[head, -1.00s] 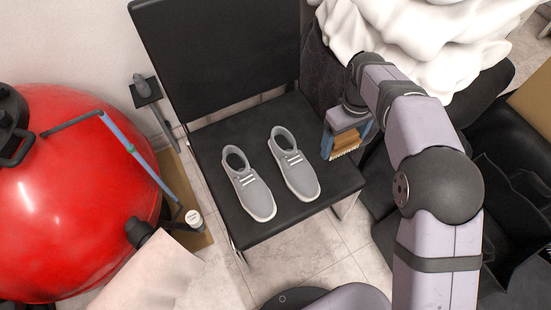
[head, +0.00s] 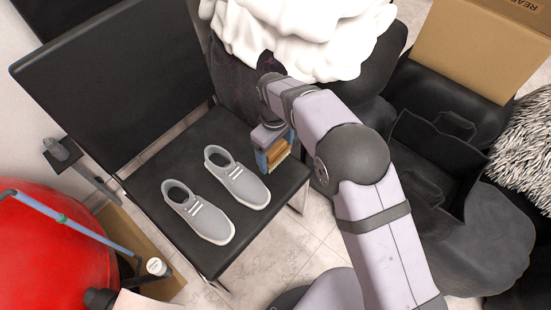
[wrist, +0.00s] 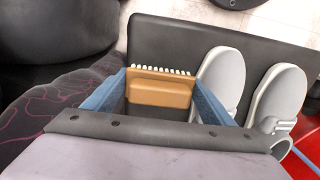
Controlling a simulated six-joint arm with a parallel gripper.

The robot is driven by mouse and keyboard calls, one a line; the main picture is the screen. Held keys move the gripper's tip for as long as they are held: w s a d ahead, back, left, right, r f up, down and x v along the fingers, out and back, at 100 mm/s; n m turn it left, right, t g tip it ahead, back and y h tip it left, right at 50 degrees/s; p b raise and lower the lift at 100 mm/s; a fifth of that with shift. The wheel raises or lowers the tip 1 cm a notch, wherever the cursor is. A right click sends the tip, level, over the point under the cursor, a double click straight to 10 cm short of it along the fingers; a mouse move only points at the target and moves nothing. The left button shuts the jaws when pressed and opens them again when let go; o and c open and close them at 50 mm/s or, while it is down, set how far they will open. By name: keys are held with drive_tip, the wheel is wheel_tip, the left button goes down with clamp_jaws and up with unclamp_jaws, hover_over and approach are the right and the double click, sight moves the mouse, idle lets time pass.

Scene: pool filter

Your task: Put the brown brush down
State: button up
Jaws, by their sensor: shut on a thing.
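The brown brush (head: 279,152), with a row of pale bristles, is held in my gripper (head: 275,150). In the wrist view the brush (wrist: 160,92) sits between the two blue fingers of my gripper (wrist: 160,100), bristles pointing away from the palm. In the head view the gripper and brush are over or beside the right edge of the black chair seat (head: 240,218). I cannot tell whether the brush touches the seat.
A pair of grey shoes (head: 237,180) stands on the seat, left of the brush. A red tank (head: 50,250) is at the lower left. A white fluffy heap (head: 310,35), a black open bag (head: 430,155) and a cardboard box (head: 480,45) are behind and to the right.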

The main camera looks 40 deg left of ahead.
sight(276, 160)
drive_tip(key=shift+f+b, duration=0.3)
drive_tip(key=shift+f, duration=1.5)
drive_tip(key=shift+f, duration=0.2)
drive_tip(key=o, duration=0.8)
drive_tip(key=shift+r, duration=0.1)
wheel_tip(276, 160, up, 12)
drive_tip(key=shift+a+r+p, duration=0.1)
drive_tip(key=shift+a+p, duration=0.05)
drive_tip(key=shift+p, duration=0.9)
